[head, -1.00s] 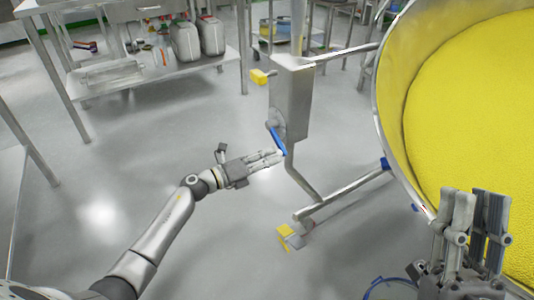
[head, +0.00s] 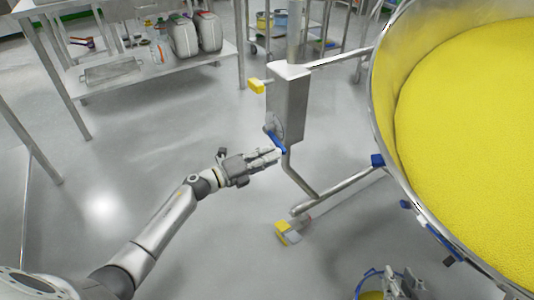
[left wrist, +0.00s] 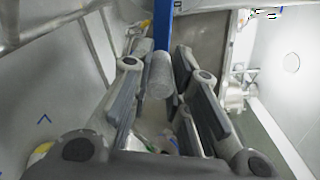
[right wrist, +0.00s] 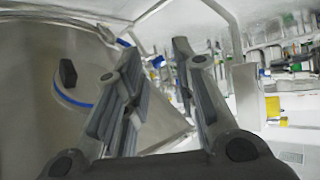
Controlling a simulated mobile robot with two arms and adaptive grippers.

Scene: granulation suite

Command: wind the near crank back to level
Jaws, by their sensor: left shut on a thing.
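The near crank has a blue arm (head: 276,141) on the side of a steel box (head: 287,105) on a post. The arm slants down to the right from its hub. My left gripper (head: 272,154) is at the arm's lower end. In the left wrist view, the crank's grey handle (left wrist: 160,78) lies between the fingers of my left gripper (left wrist: 164,58), with the blue arm (left wrist: 163,22) beyond; the gripper is shut on this handle. My right gripper (right wrist: 158,62) is open and empty in the right wrist view; it shows partly at the bottom of the head view (head: 398,284).
A large round vessel (head: 382,100) full of yellow granules fills the right. A steel shelf table (head: 90,90) with containers is behind. The floor at left is clear.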

